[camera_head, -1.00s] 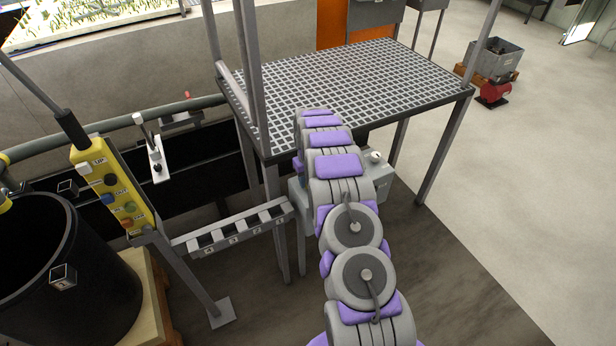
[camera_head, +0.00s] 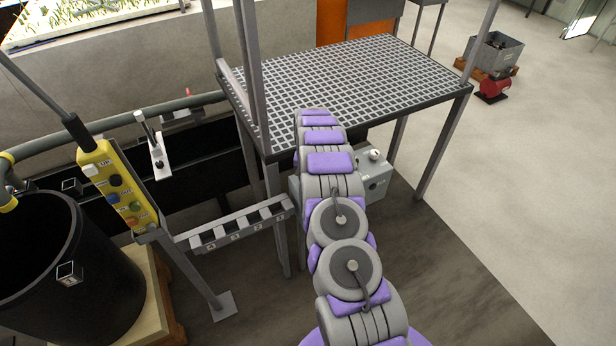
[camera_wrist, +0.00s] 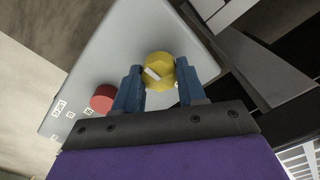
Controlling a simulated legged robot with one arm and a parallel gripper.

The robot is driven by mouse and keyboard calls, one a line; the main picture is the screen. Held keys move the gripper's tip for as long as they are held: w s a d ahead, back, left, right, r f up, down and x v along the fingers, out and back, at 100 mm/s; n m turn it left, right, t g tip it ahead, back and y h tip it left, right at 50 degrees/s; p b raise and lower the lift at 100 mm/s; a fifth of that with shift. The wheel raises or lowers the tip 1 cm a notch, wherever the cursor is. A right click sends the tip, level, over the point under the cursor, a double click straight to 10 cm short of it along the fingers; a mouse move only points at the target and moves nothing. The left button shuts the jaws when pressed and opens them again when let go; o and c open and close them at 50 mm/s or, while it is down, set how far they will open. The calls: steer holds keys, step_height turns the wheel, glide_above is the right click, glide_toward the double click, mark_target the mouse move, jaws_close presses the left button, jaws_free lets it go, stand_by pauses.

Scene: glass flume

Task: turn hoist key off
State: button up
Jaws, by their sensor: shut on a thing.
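In the wrist view, a round yellow knob with a white bar mark (camera_wrist: 158,62), apparently the hoist key, sits on a light grey panel (camera_wrist: 120,50). My gripper (camera_wrist: 159,72) has its two blue fingers on either side of the knob and is shut on it. The white bar lies slantwise across the knob. A red round button (camera_wrist: 103,98) is on the same panel, left of the fingers. In the head view my arm hides the gripper and the knob. A grey box (camera_head: 376,188) shows partly beside my arm, under the grating platform.
The grating platform (camera_head: 350,88) stands on metal legs close to my arm. A yellow pendant with coloured buttons (camera_head: 117,185), a slotted rack (camera_head: 238,226) and a black drum (camera_head: 80,290) are at the left. Open floor (camera_head: 540,200) lies to the right.

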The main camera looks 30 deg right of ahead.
steer(key=shift+w+r, duration=0.15)
steer(key=o, duration=1)
steer(key=shift+o, duration=0.2)
step_height(320, 180, up, 17)
steer(key=p, duration=0.1)
stand_by(0.3)
